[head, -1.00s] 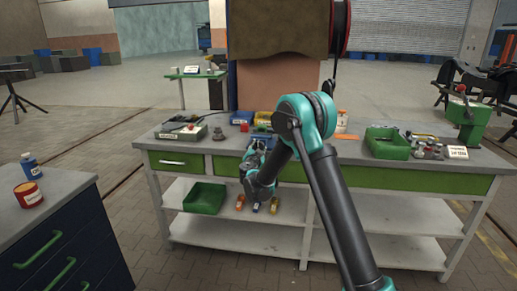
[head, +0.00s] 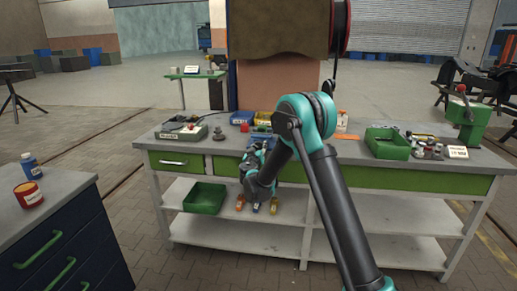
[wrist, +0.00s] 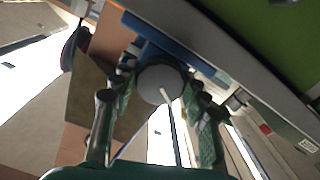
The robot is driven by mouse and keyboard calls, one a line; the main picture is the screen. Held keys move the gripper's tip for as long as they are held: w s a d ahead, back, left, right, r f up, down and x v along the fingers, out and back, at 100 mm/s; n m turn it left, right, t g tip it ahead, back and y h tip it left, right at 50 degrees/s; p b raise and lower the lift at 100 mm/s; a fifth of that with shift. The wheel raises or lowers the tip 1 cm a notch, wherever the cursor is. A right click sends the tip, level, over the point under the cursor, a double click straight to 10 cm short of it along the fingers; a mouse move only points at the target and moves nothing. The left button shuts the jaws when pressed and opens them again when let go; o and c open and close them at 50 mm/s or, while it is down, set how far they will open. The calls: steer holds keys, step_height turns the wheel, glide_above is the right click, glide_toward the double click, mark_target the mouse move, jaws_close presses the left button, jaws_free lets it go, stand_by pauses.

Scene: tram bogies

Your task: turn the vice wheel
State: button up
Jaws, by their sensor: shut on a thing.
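The vice wheel (wrist: 160,84) shows in the wrist view as a round grey disc with a pale line across its lower right edge. It sits in front of a blue vice body (wrist: 180,55) under the bench's edge. My gripper (wrist: 162,90) has its two fingers on either side of the wheel and is shut on it. In the head view my gripper (head: 255,155) is at the front edge of the workbench (head: 340,150), left of its middle. There my arm hides the wheel and most of the vice.
A green tray (head: 388,143) and a green machine (head: 467,112) stand on the right. A green bin (head: 204,197) and several small coloured items are on the lower shelf. A dark drawer cabinet (head: 60,240) stands at left.

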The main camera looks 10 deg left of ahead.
steer(key=n, duration=1.2)
steer(key=shift+f+n, duration=0.1)
steer(key=shift+n, duration=0.2)
steer(key=n, duration=0.5)
steer(key=shift+n, duration=0.3)
steer(key=n, duration=1.2)
steer(key=shift+s+n, duration=0.1)
steer(key=shift+n, duration=0.2)
steer(key=n, duration=1.1)
steer(key=shift+n, duration=0.4)
steer(key=n, duration=0.5)
steer(key=shift+n, duration=0.3)
